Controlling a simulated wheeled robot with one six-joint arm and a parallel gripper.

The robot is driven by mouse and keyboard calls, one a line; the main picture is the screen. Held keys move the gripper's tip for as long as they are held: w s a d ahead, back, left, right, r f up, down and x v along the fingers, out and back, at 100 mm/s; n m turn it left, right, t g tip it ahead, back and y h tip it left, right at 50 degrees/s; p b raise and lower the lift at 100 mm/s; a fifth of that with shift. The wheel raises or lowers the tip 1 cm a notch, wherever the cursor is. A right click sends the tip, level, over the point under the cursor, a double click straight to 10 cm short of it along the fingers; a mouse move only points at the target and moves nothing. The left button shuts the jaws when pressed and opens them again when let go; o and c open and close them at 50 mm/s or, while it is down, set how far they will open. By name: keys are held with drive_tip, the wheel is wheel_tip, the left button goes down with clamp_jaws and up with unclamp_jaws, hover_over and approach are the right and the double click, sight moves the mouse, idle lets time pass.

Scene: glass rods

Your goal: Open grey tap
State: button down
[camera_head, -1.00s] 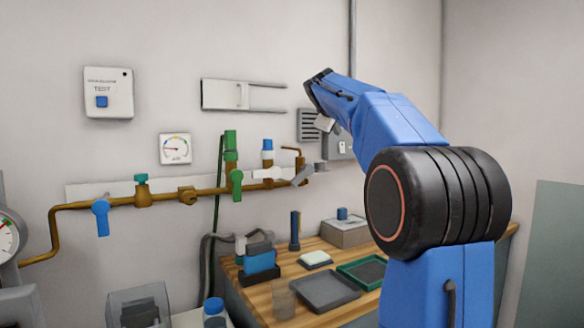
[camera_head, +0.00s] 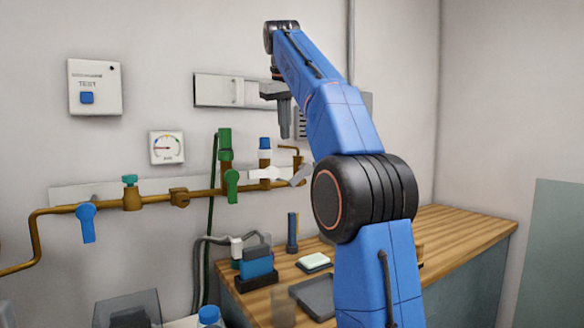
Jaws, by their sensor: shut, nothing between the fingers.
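The grey tap handle (camera_head: 300,175) is at the right end of the brass pipe (camera_head: 150,200), slanting up to the right. Just left of it is a white handle (camera_head: 264,174). My gripper (camera_head: 285,132) is shut and empty. It points down and appears above the grey handle in the picture, apart from it. How far the gripper is from the wall is hard to tell. My blue arm stands to the right and hides part of the wall and bench.
A green handle (camera_head: 232,186) and a blue handle (camera_head: 86,222) hang farther left on the pipe. A gauge (camera_head: 167,147) and a test box (camera_head: 95,87) are on the wall. Below, the wooden bench (camera_head: 455,230) holds a dark tray (camera_head: 314,294) and a blue block (camera_head: 257,264).

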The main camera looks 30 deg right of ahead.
hover_over(297, 180)
drive_tip(key=a, duration=0.3)
wheel_tip(297, 180, down, 10)
drive_tip(key=shift+s+d+f, duration=0.15)
drive_tip(key=shift+d+f, duration=0.45)
drive_tip(key=shift+f, duration=0.3)
drive_tip(key=shift+a+f+h, duration=0.1)
drive_tip(key=shift+f+h, duration=0.2)
drive_tip(key=shift+h, duration=0.2)
drive_tip(key=shift+a+f+n+t+h, duration=0.15)
drive_tip(key=shift+f+h, duration=0.25)
drive_tip(key=shift+h, duration=0.25)
drive_tip(key=shift+a+f+n+t+h, duration=0.15)
drive_tip(key=shift+f+h, duration=0.25)
drive_tip(key=shift+h, duration=0.25)
drive_tip(key=f+h, duration=0.2)
drive_tip(key=h, duration=0.1)
drive_tip(key=shift+d+n, duration=0.3)
drive_tip(key=shift+d, duration=0.05)
drive_tip(key=shift+d+f, duration=0.65)
drive_tip(key=shift+f, duration=0.25)
drive_tip(key=shift+r, duration=0.1)
drive_tip(key=shift+r, duration=0.7)
